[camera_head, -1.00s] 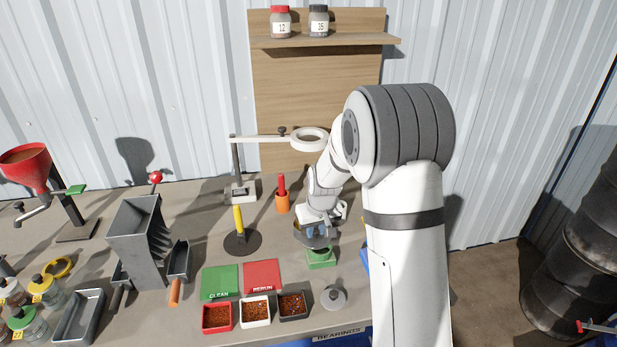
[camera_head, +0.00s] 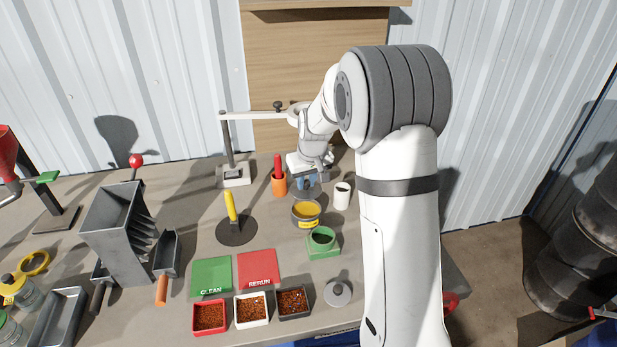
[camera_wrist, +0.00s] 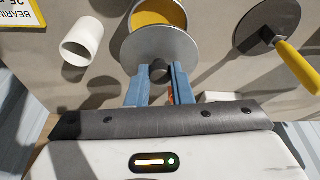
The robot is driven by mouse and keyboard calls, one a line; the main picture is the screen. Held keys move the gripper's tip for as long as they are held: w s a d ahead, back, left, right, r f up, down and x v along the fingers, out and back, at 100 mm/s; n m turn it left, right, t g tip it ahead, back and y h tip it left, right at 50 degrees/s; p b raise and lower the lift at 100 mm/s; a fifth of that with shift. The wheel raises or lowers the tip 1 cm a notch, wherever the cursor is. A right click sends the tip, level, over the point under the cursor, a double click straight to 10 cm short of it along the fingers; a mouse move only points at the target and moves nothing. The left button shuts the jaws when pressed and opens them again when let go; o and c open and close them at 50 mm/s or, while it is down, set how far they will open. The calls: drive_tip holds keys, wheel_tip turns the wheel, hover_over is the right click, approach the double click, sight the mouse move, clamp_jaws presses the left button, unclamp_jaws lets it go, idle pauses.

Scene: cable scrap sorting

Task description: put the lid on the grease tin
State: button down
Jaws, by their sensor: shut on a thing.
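The grease tin (camera_head: 306,213) stands open on the bench, with yellow grease inside and a yellow label on its front. In the wrist view the tin (camera_wrist: 160,14) is at the top, partly covered by the lid. The lid (camera_wrist: 160,50) is a flat grey disc. My gripper (camera_wrist: 158,72) is shut on it, and its blue fingers hold the lid on the near side of the tin in that view. In the head view my gripper (camera_head: 305,183) is just behind the tin, with the lid raised and partly hidden. Whether lid and tin touch cannot be told.
A white cup (camera_head: 342,196) stands right of the tin, an orange cup (camera_head: 279,185) with a red handle to the left. A grey knobbed lid (camera_head: 338,293) lies nearer. A magnifier stand (camera_head: 234,176) is behind left.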

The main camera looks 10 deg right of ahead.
sight(308, 193)
drive_tip(key=shift+f+b, duration=2)
drive_tip(key=shift+f, duration=1.5)
drive_tip(key=shift+s, duration=0.1)
drive_tip(key=c, duration=1.2)
unclamp_jaws()
drive_tip(key=shift+r, duration=0.1)
drive_tip(key=b+v, duration=0.1)
drive_tip(key=v, duration=0.6)
drive_tip(key=shift+r, duration=0.4)
drive_tip(key=s+r+m, duration=0.1)
drive_tip(key=s+r, duration=0.1)
drive_tip(key=s, duration=1.3)
drive_tip(key=s+r+m, duration=0.1)
drive_tip(key=s+r, duration=0.1)
drive_tip(key=s, duration=1.3)
drive_tip(key=shift+s+h, duration=0.2)
drive_tip(key=shift+h, duration=0.1)
